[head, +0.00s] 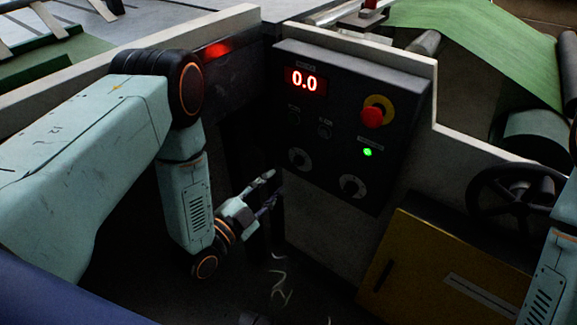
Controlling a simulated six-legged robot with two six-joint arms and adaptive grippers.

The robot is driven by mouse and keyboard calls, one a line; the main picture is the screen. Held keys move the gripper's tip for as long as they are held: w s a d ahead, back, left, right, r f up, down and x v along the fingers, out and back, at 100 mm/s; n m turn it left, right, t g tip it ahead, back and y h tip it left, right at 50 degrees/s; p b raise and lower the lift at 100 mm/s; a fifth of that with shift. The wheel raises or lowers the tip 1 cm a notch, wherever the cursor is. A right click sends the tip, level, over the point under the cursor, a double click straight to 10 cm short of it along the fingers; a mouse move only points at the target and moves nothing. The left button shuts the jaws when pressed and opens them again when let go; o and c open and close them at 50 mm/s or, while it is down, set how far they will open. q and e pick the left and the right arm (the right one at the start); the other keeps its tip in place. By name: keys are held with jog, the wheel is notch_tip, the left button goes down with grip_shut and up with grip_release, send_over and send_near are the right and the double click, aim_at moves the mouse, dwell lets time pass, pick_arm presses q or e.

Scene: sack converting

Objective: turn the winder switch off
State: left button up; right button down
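A dark control panel (335,120) stands ahead of me with a red 0.0 display (306,81). Low on it are two rotary switches with pale dials, a left one (299,158) and a right one (352,187). Their labels are too small to read, so I cannot tell which is the winder switch. A green lamp (367,152) is lit above the right one. My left gripper (273,187) is in front of and below the left dial, apart from the panel, with its fingers spread and nothing between them. My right gripper is out of view.
A red mushroom button (372,116) on a yellow ring sits on the panel's upper right. A yellow cabinet (430,265) and a black handwheel (517,195) stand at the right. Green web material (490,50) runs behind the pale wall. Pale curled scraps (279,285) lie below my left gripper.

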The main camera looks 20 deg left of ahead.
aim_at(293, 166)
pick_arm(q)
jog(key=b+x, duration=0.2)
jog(key=x, duration=0.4)
jog(key=shift+w+d, duration=0.2)
jog(key=shift+w, duration=0.1)
jog(key=shift+w+d, duration=0.1)
jog(key=shift+w, duration=0.4)
grip_shut()
